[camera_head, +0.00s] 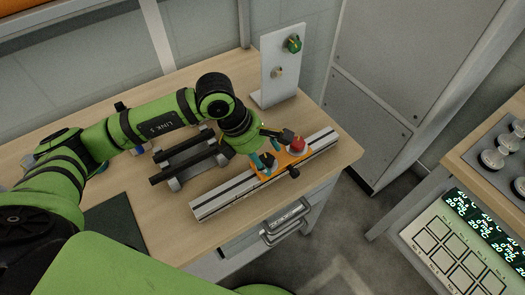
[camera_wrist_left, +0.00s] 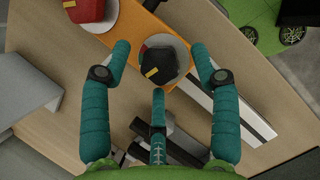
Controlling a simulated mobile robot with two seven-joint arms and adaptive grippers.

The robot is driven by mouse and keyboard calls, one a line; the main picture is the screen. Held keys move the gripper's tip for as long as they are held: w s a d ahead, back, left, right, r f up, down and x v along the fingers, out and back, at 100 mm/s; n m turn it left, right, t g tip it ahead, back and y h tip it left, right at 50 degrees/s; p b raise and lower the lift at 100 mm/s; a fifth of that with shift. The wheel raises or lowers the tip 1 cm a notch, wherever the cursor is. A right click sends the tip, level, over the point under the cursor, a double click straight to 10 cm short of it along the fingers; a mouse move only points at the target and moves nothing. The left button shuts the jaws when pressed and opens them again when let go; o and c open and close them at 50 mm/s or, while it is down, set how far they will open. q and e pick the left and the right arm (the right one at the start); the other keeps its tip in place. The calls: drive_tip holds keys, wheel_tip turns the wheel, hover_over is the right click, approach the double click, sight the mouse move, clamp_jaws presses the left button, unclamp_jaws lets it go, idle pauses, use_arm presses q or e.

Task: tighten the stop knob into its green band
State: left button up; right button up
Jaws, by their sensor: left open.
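An orange carriage (camera_head: 283,161) sits on a pale slotted rail (camera_head: 228,193) along the table's front edge. It bears a red knob (camera_head: 297,145) and a black knob (camera_wrist_left: 166,64) on a pale round disc. The black knob has a yellow mark and a small red patch; I take it for the stop knob. My right gripper is not in view.
A white upright panel (camera_head: 278,78) with a green knob (camera_head: 294,43) stands behind the rail. A grey cabinet (camera_head: 385,75) and a control panel (camera_head: 462,245) stand to the right.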

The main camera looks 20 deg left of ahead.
use_arm(q)
drive_tip(key=c, duration=1.1)
drive_tip(key=shift+f+b, duration=0.15)
drive_tip(key=shift+b, duration=0.25)
drive_tip(key=m+b, duration=0.2)
drive_tip(key=b, duration=0.1)
drive_tip(key=m+g+b, duration=0.1)
drive_tip(key=m+b, duration=0.1)
drive_tip(key=b, duration=0.2)
drive_tip(key=shift+w+f+g, duration=0.2)
drive_tip(key=shift+g, duration=0.1)
drive_tip(key=shift+r+m+b, duration=0.2)
drive_tip(key=shift+m+b, duration=0.25)
drive_tip(key=shift+m, duration=0.25)
drive_tip(key=shift+r+g, duration=0.15)
drive_tip(key=shift+g, duration=0.15)
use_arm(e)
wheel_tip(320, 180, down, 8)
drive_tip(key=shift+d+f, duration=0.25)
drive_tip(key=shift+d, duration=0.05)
